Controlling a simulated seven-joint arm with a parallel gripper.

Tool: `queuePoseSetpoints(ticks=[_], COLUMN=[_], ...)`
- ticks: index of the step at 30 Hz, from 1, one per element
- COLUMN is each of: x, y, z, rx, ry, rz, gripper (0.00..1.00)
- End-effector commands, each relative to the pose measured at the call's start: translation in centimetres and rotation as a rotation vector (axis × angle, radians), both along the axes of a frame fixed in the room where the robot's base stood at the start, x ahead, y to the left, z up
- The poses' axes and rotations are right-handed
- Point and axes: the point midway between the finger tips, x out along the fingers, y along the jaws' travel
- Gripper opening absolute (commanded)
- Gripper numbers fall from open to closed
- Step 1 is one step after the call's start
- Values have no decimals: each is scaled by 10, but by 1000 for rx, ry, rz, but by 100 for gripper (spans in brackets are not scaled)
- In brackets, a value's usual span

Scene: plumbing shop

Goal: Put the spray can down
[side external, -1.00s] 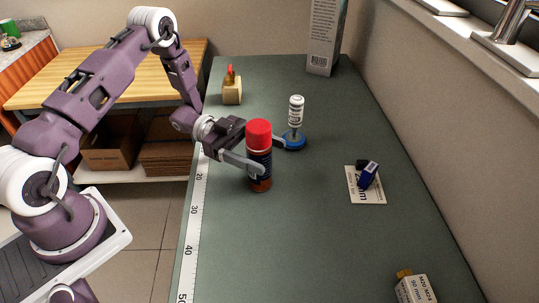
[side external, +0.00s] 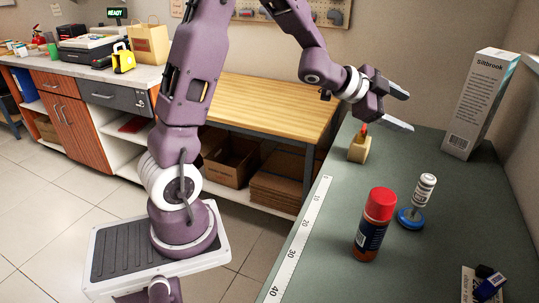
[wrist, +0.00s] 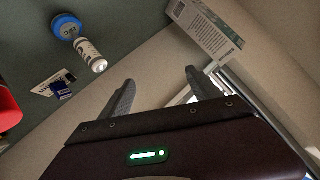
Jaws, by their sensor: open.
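The spray can (side external: 371,235), dark blue and orange with a red cap, stands upright on the green bench top (side external: 440,268). In the wrist view only part of its red cap (wrist: 8,110) shows at the left edge. My gripper (side external: 408,110) is raised above the far part of the bench, clear of the can. Its fingers are apart with nothing between them, also in the wrist view (wrist: 158,82).
A white bottle on a blue round base (side external: 410,218) stands right of the can. A wooden block with a red top (side external: 359,148) is behind it. A tall grey Siltbrook box (side external: 480,105) stands at the back right. A ruler strip (side external: 300,240) runs along the left edge.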

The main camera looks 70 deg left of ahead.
Motion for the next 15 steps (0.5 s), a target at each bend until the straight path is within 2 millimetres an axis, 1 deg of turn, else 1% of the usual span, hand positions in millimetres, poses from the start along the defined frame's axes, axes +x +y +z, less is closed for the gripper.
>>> queuePoseSetpoints(ticks=[1,2,3,4,5,6,8,9,12,13,15], x=[-23,-43,-76,-105,-135,-175,-233,-267,-325,-336,-352], y=[5,9,11,10,7,-2,-21,-35,-63,-68,-77], z=[37,51,64,68,69,65,53,44,27,23,18], rx=[17,10,-16,-45,-83,-135,-218,-267,-349,-364,-382], ry=[2,24,67,108,158,234,355,433,580,611,654], rz=[148,244,361,437,503,568,625,641,639,635,626], gripper=[72,72,72,72,72,72,72,72,72,72,72])
